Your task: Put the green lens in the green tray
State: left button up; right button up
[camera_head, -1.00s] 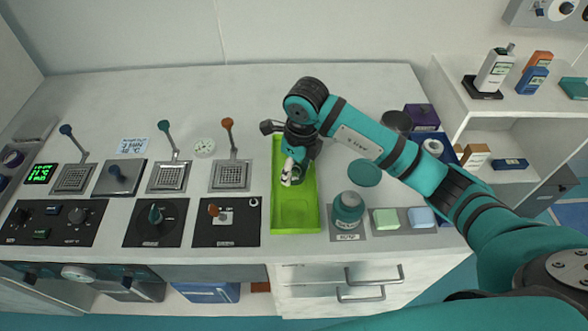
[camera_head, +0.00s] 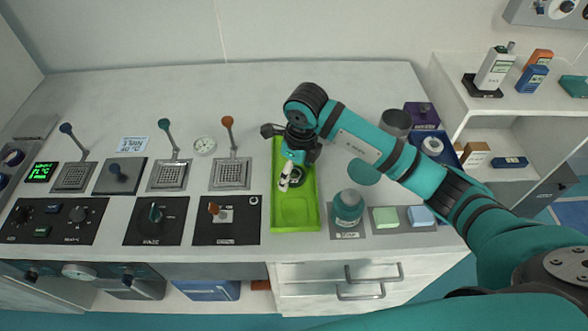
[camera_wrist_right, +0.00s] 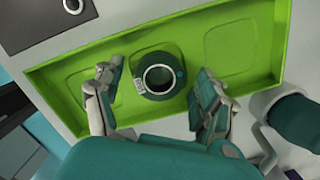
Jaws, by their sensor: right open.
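The green tray (camera_head: 296,213) is a bright green, shallow tray on the bench, right of the switch panels. My right gripper (camera_head: 289,177) is over the tray's middle, pointing down. In the right wrist view my right gripper (camera_wrist_right: 156,88) is open, one finger on each side of the green lens (camera_wrist_right: 143,86). The lens is a dark green ring-shaped piece with a dark round opening, seen inside the tray (camera_wrist_right: 55,70) outline with a gap to each finger. In the head view the lens is mostly hidden by the gripper. My left gripper is not in view.
A teal jar (camera_head: 347,208) stands close to the tray's right edge, with a green block (camera_head: 385,218) and a blue block (camera_head: 421,216) beyond it. A black switch panel (camera_head: 226,222) lies left of the tray. The back of the bench is clear.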

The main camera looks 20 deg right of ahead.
aim_at(299, 176)
jog(key=shift+r+b, duration=0.35)
jog(key=shift+r, duration=0.25)
notch_tip(299, 176, up, 11)
jog(key=s+d+b, duration=0.1)
jog(key=b, duration=0.1)
jog(key=shift+s+f, duration=0.1)
